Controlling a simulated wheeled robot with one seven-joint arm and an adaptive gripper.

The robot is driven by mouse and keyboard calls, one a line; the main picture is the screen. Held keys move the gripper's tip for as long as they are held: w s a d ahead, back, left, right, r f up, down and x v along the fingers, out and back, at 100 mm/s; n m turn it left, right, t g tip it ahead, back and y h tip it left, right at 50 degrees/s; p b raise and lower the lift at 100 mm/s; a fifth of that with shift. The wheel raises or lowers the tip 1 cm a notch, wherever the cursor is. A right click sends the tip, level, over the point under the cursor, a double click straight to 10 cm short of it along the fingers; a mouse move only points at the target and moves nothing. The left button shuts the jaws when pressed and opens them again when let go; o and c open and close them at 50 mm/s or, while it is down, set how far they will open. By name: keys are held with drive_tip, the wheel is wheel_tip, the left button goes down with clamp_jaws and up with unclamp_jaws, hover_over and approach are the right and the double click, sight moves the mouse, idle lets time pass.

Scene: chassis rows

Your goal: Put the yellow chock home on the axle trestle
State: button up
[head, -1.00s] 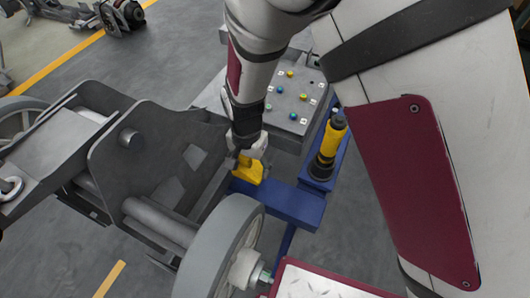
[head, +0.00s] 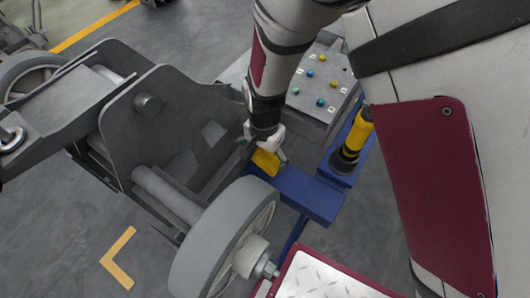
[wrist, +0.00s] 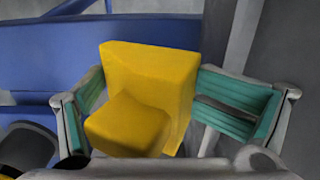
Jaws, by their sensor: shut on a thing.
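The yellow chock (head: 265,162) is a wedge-like block with a step, at the left end of the blue axle trestle (head: 308,195) in the head view. My gripper (head: 264,148) is over it and shut on it. In the wrist view the chock (wrist: 150,75) sits between the green finger pads of my gripper (wrist: 160,105). The blue trestle beam (wrist: 45,55) runs behind the chock there. The chock's underside is hidden, so I cannot tell whether it rests on the trestle.
A grey wheel (head: 215,235) and the grey chassis plate (head: 150,120) stand close on the left. A yellow and black cylindrical tool (head: 354,140) stands on a blue base at the right. A grey panel with coloured knobs (head: 322,85) is behind.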

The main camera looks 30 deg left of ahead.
drive_tip(key=shift+w+d+f, duration=0.1)
drive_tip(key=shift+d+f, duration=0.1)
drive_tip(key=shift+f, duration=0.15)
idle(0.5)
drive_tip(key=o, duration=1.8)
drive_tip(key=shift+a, duration=0.1)
drive_tip(key=shift+w+r, duration=0.1)
drive_tip(key=shift+r, duration=0.4)
wheel_tip(320, 180, up, 11)
